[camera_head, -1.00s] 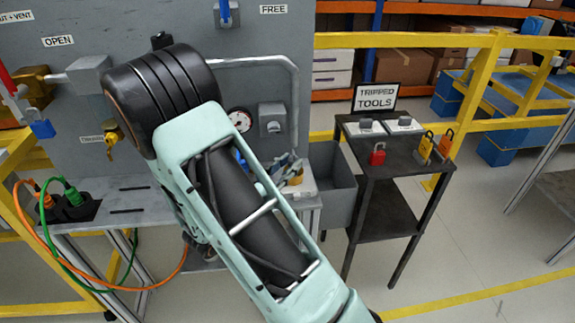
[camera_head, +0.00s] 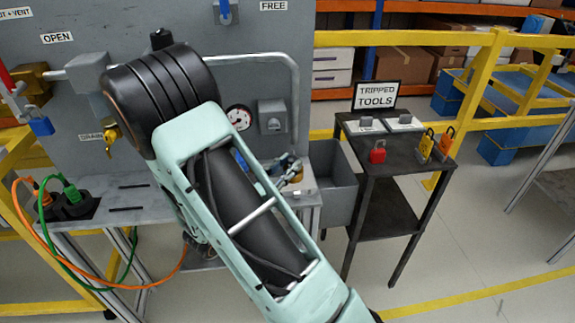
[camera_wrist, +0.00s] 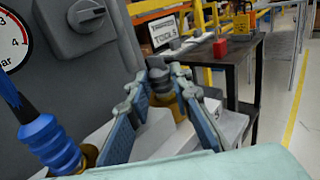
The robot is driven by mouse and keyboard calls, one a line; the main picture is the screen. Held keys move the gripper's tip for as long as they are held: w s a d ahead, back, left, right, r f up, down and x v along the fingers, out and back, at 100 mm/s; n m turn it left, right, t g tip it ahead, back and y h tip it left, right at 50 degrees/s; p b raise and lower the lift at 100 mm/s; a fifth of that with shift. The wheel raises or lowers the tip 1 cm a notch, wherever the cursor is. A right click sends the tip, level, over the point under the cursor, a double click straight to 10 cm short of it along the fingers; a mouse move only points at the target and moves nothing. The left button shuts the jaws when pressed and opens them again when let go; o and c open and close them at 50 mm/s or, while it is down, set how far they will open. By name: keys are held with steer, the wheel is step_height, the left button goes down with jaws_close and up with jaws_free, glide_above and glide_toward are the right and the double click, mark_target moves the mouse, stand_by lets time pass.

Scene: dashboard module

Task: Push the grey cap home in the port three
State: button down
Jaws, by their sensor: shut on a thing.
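My gripper (camera_wrist: 165,90) is in the middle of the wrist view, its two blue-grey fingers on either side of a small grey piece, which looks like the grey cap (camera_wrist: 159,75). A brass fitting (camera_wrist: 166,98) shows between the fingertips, beside or under the grey piece. I cannot tell how deep the cap sits, and port numbers cannot be read. In the head view my gripper (camera_head: 291,173) is small and partly hidden behind my arm, over the bench's right end.
A blue ribbed connector (camera_wrist: 48,143) stands left of my gripper, close to the panel. A gauge (camera_head: 238,117) and grey knob box (camera_head: 272,118) are on the panel. A grey bin (camera_head: 335,183) and dark tool table (camera_head: 408,150) stand to the right.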

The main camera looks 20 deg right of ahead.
steer(key=shift+f, duration=0.15)
steer(key=c, duration=1.7)
jaws_free()
steer(key=shift+o, duration=0.2)
